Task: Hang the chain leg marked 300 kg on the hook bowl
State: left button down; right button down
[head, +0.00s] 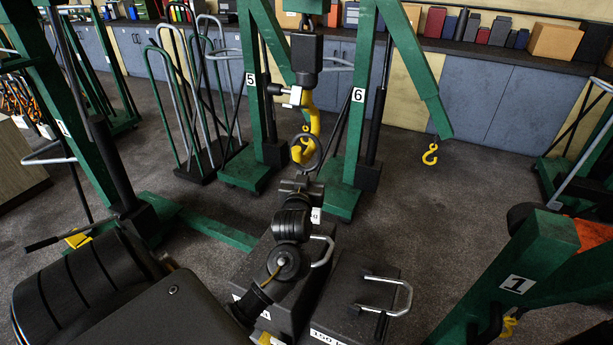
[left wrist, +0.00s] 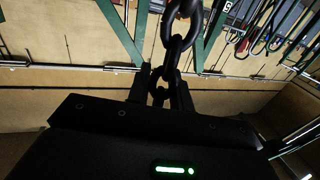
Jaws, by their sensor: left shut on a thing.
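My left gripper (head: 301,182) is shut on a dark chain link below the yellow hook. In the left wrist view the gripper (left wrist: 160,90) has its fingers on either side of the chain (left wrist: 174,48), which runs up out of the picture. A dark ring (head: 319,160) stands above the gripper in front of the bowl of the yellow hook (head: 316,125). I cannot tell whether the ring is around the bowl or only in front of it. The hook hangs below a black block (head: 306,52). No 300 kg mark is readable. My right gripper is not in view.
Dark weights with steel handles stand below, one marked 150 kg (head: 328,338). Green jack frames numbered 5 (head: 251,80) and 6 (head: 358,95) stand behind. Another yellow hook (head: 430,154) hangs at right. A green frame marked 1 (head: 518,284) is at lower right. Open floor lies right of centre.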

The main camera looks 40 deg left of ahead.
pick_arm(q)
jog(key=shift+w+a+f+b, duration=0.1)
jog(key=shift+w+f+b, duration=0.1)
jog(key=shift+f+b, duration=0.55)
jog(key=shift+w+a+f+b, duration=0.15)
jog(key=shift+f+b, duration=0.2)
jog(key=shift+f, duration=0.65)
jog(key=shift+d, duration=0.1)
jog(key=c, duration=1.2)
grip_release()
jog(key=shift+o, duration=0.2)
jog(key=b+v, duration=0.1)
jog(key=v, duration=1)
jog(key=shift+b, duration=0.35)
jog(key=shift+f, duration=0.15)
